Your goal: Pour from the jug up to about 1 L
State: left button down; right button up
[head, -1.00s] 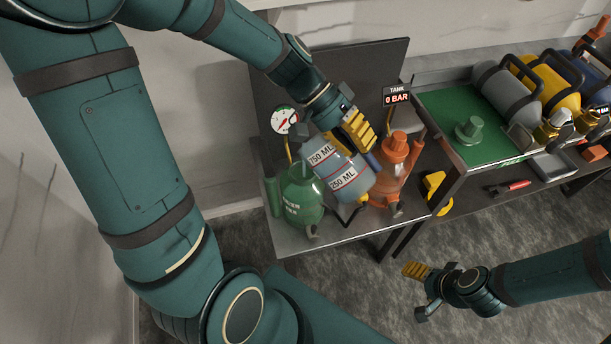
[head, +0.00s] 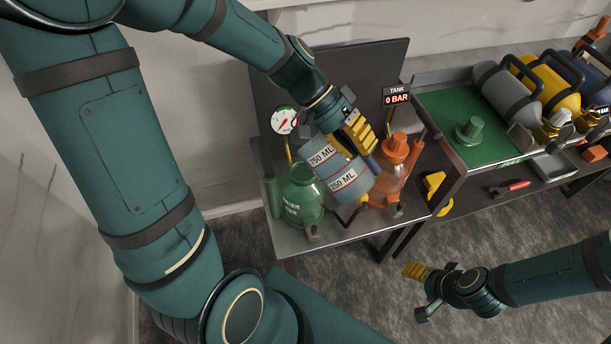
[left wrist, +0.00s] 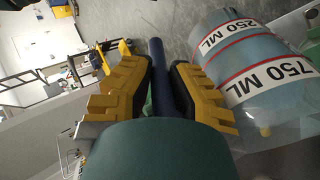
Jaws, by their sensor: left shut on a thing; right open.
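The clear bluish jug (head: 340,172) has red-edged 750 ML and 250 ML bands. It shows large at the right of the left wrist view (left wrist: 248,62). My left gripper (head: 357,140) is shut on its dark blue handle (left wrist: 158,78). In the head view the jug leans left, its upper end beside and partly behind the neck of the green bottle (head: 298,198). I cannot tell whether they touch; no stream is clear. The liquid level inside is hard to read. My right gripper (head: 432,290) is open and empty, over the floor at lower right.
An orange capped bottle (head: 389,178) stands just right of the jug. A dial gauge (head: 284,121) stands behind the green bottle, and a TANK sign (head: 397,96) reads 0 BAR. A green-topped bench (head: 450,110) holds several canisters. Floor in front is clear.

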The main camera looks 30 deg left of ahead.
aim_at(365, 180)
pick_arm(q)
jog(key=shift+s+d+f+y, duration=0.1)
jog(key=shift+d+f+y, duration=0.35)
jog(key=shift+f, duration=0.15)
jog(key=shift+s+d+f+y, duration=0.1)
jog(key=shift+d+f+y, duration=0.2)
jog(key=shift+f+y, duration=0.25)
jog(key=shift+d+f+y+p, duration=0.4)
jog(key=shift+f+y+p, duration=0.1)
jog(key=shift+f, duration=0.2)
jog(key=shift+d+f+y+p, duration=0.35)
jog(key=shift+f+y, duration=0.15)
jog(key=shift+f, duration=0.15)
jog(key=shift+f+t, duration=0.3)
